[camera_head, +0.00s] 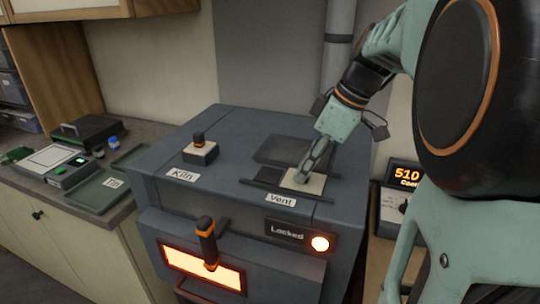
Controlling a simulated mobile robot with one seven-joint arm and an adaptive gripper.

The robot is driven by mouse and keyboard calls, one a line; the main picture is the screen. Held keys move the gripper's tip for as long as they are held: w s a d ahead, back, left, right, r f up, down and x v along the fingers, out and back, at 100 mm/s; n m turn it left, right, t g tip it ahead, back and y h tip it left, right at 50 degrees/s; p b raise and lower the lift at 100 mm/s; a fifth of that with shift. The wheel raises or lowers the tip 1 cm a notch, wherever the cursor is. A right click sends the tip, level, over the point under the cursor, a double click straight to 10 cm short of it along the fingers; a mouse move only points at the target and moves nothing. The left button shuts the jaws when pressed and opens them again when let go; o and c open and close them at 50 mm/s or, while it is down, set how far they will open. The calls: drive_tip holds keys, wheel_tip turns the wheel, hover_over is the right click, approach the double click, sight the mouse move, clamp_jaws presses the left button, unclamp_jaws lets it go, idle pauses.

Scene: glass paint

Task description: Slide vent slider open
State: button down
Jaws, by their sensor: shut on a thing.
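The vent slider is a pale square plate (303,181) in a dark track on top of the grey kiln (230,130), behind the "Vent" label (281,200). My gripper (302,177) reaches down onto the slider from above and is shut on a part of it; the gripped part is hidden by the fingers. A dark recessed panel (290,150) lies behind the slider. Dark track (268,175) shows to the left of the plate.
The kiln top has an orange-black knob (199,141) near the "Kiln" label. The front has a handle (208,242), a glowing window and a "Locked" sign (287,231) with a lit button. A display (407,175) reading 510 stands right. A bench with trays is left.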

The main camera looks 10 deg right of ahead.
drive_tip(key=shift+s+d, duration=0.1)
drive_tip(key=shift+d, duration=0.1)
drive_tip(key=c, duration=1.8)
unclamp_jaws()
drive_tip(key=shift+s+d, duration=0.1)
drive_tip(key=shift+c, duration=0.2)
drive_tip(key=shift+r, duration=0.1)
drive_tip(key=v, duration=1.1)
drive_tip(key=shift+r, duration=0.4)
